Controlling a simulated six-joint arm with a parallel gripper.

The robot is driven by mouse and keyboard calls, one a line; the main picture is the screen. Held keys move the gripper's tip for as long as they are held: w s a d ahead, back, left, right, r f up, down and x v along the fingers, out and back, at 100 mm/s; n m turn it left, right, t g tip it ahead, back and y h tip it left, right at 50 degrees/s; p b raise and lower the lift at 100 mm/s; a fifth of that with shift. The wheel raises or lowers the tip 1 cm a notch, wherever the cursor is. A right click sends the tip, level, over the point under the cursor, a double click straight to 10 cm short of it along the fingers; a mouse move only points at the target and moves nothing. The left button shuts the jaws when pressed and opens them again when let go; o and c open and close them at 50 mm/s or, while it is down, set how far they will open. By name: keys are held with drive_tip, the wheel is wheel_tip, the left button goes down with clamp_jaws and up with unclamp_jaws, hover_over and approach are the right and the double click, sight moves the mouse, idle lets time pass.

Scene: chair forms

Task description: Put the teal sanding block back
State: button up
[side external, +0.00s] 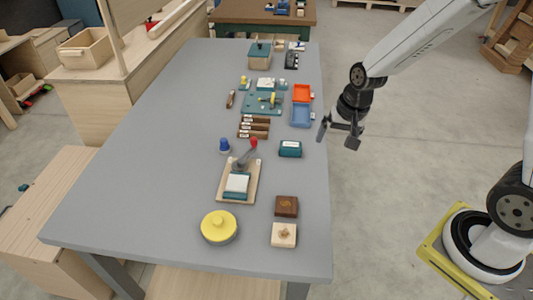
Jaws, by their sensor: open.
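A teal block with a pale label on top (290,149) lies on the grey table (130,190) near its right edge; it looks like the sanding block. My gripper (338,140) is open and empty. In the picture it hangs to the right of the teal block, at or just beyond the table's right edge, above it and apart from it. A wooden board (225,195) left of and nearer than the block carries a white-topped teal piece (236,186) and a grey lever with a red knob (253,143).
A blue tray (301,116) and an orange tray (302,93) stand behind the block. Dark wooden strips (253,127) and a blue-knobbed piece (224,146) lie left. A brown block (287,206), pale block (284,235) and yellow-lidded pot (219,227) are nearer. The table's left side is clear.

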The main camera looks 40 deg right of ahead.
drive_tip(key=s+a+n, duration=0.1)
drive_tip(key=s+n, duration=0.6)
drive_tip(key=n, duration=0.1)
drive_tip(key=shift+s+a+r+h, duration=0.3)
drive_tip(key=shift+s+a+r, duration=0.05)
drive_tip(key=shift+s+r, duration=0.05)
idle(0.6)
